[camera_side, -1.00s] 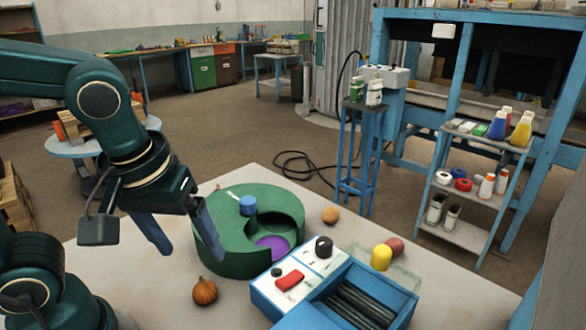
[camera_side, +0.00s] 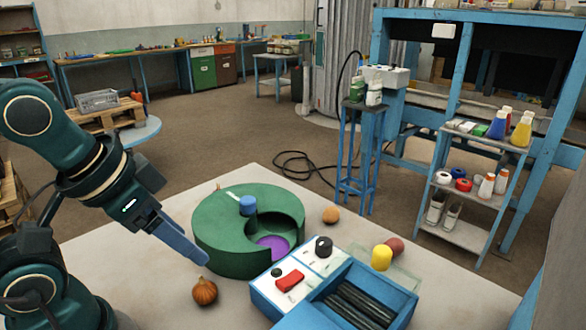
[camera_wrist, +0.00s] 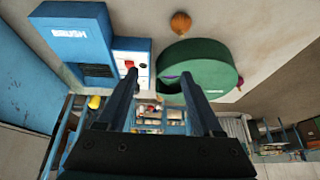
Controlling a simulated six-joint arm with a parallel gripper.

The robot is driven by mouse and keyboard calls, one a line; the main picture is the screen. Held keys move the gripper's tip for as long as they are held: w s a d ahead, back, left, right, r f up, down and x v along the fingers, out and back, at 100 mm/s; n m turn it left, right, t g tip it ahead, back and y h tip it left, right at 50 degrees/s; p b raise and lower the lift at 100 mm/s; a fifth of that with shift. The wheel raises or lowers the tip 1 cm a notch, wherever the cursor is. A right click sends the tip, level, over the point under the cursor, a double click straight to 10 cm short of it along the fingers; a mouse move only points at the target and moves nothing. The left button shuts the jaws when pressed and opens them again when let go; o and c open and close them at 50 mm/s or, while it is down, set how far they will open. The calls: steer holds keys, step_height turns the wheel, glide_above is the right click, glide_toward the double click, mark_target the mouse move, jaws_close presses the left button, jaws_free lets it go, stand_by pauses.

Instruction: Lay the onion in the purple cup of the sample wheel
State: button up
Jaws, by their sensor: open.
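The round brown onion (camera_side: 205,291) with a short stem lies on the table in front of the green sample wheel (camera_side: 220,262). In the wrist view the onion (camera_wrist: 180,23) is at the top, beside the wheel (camera_wrist: 212,72). The purple cup (camera_side: 272,247) shows through the cutout in the wheel's cover, at its front right; it looks empty where visible. My gripper (camera_side: 203,259) is open and empty, left of the wheel and above and behind the onion. In the wrist view its two fingers (camera_wrist: 159,77) stand apart with nothing between them.
A blue knob (camera_side: 248,205) rises from the wheel's top. A blue brush box (camera_side: 335,285) with a red switch stands right of the wheel. A tan round item (camera_side: 331,215) lies behind it; yellow (camera_side: 381,258) and reddish (camera_side: 396,246) items lie farther right.

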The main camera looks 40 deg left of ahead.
steer(key=m+g, duration=0.1)
steer(key=m+g+y, duration=0.3)
steer(key=m+g, duration=0.4)
glide_above(206, 284)
steer(key=w+d, duration=0.1)
steer(key=d, duration=0.1)
steer(key=f, duration=0.9)
steer(key=shift+w+a+f, duration=0.1)
steer(key=shift+w+a, duration=0.05)
steer(key=shift+a, duration=0.05)
steer(key=shift+a+f+m+g, duration=0.1)
steer(key=shift+f+m+g, duration=0.2)
steer(key=shift+f+m, duration=0.15)
steer(key=shift+x, duration=2.7)
steer(key=shift+w, duration=0.1)
steer(key=shift+c, duration=0.4)
jaws_close()
